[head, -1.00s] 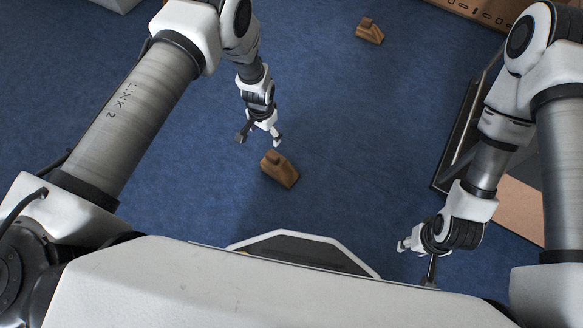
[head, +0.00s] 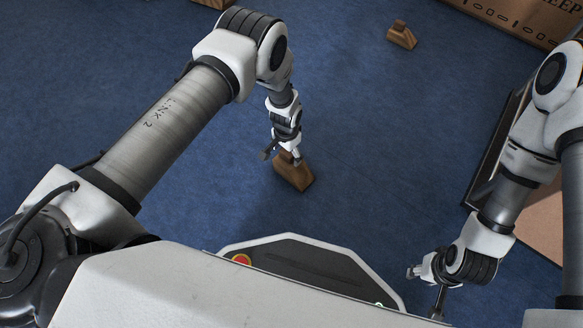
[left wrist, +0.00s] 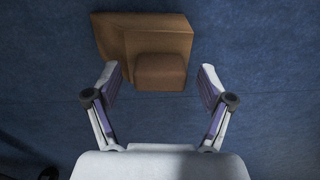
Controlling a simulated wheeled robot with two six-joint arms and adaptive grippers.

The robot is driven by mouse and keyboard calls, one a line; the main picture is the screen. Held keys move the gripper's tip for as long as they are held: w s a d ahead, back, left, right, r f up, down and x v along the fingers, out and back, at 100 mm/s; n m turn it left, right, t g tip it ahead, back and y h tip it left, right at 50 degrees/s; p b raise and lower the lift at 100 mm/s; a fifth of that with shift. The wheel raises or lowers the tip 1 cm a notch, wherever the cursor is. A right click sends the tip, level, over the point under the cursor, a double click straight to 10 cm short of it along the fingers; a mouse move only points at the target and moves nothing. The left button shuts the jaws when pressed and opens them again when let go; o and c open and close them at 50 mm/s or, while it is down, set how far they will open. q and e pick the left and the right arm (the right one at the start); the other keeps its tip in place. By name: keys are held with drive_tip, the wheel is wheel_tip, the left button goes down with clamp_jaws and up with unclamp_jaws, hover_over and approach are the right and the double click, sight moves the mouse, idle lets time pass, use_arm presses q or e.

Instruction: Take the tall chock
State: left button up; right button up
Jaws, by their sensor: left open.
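A brown wooden chock (head: 294,175) with a raised knob stands on the blue floor in the middle of the head view. My left gripper (head: 283,157) is open right at its far side. In the left wrist view the same chock (left wrist: 120,38) is at the top, and its knob (left wrist: 160,72) lies between the open fingers of my left gripper (left wrist: 161,80), with a gap on each side. A similar chock (head: 402,38) stands farther back on the right. I cannot tell which is tallest. My right gripper (head: 424,291) is spread open and empty at lower right.
Part of another brown wooden block (head: 213,3) shows at the top edge. A brown box with printed marks (head: 510,20) is at the top right. A dark-edged frame with a tan panel (head: 541,222) stands at the right. The blue floor between is clear.

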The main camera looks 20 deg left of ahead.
use_arm(q)
clamp_jaws()
